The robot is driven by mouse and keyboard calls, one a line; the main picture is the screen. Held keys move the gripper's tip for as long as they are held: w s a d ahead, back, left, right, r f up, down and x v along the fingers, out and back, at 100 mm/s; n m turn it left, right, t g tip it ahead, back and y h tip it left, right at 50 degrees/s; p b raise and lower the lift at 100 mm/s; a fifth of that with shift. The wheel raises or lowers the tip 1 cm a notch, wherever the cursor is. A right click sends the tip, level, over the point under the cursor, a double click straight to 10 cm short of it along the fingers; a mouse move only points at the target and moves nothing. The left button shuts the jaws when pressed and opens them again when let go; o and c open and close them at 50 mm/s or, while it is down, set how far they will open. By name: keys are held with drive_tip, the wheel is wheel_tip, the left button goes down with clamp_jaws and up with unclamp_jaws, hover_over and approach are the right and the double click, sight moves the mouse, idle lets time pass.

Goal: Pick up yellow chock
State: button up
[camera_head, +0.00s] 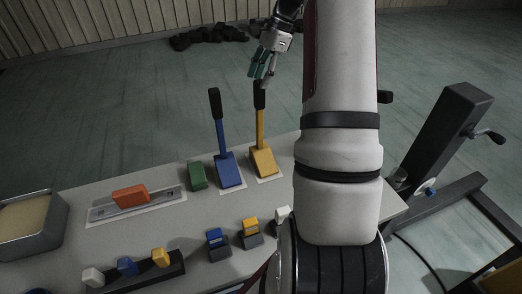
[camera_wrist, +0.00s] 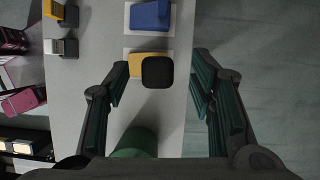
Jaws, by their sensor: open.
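The yellow chock (camera_head: 262,160) is a wedge with an upright yellow handle and black grip. It stands on a pale plate near the table's far edge. My gripper (camera_head: 263,70) is open above the black grip. In the wrist view, the yellow chock (camera_wrist: 136,66) shows beneath the spread fingers of my gripper (camera_wrist: 160,90). The fingers look apart from the grip; the exact height gap cannot be told.
A blue chock (camera_head: 229,170) with a similar handle stands just left of the yellow one, beside a green block (camera_head: 197,176). An orange block (camera_head: 130,195) sits on a rail. Small yellow (camera_head: 250,225) and blue (camera_head: 215,238) blocks stand nearer. A green rounded object (camera_wrist: 138,142) shows in the wrist view.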

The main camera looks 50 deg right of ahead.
sight(254, 97)
drive_tip(key=shift+x, duration=0.85)
drive_tip(key=x, duration=0.1)
drive_tip(key=p+x, duration=0.1)
drive_tip(key=x, duration=0.2)
drive_tip(key=shift+s+d+f, duration=0.2)
drive_tip(key=shift+s+f, duration=0.1)
drive_tip(key=shift+f, duration=0.1)
drive_tip(key=shift+w+a+f, duration=0.15)
drive_tip(key=shift+f, duration=0.3)
clamp_jaws()
drive_tip(key=shift+w+r, duration=0.1)
drive_tip(key=shift+r, duration=0.1)
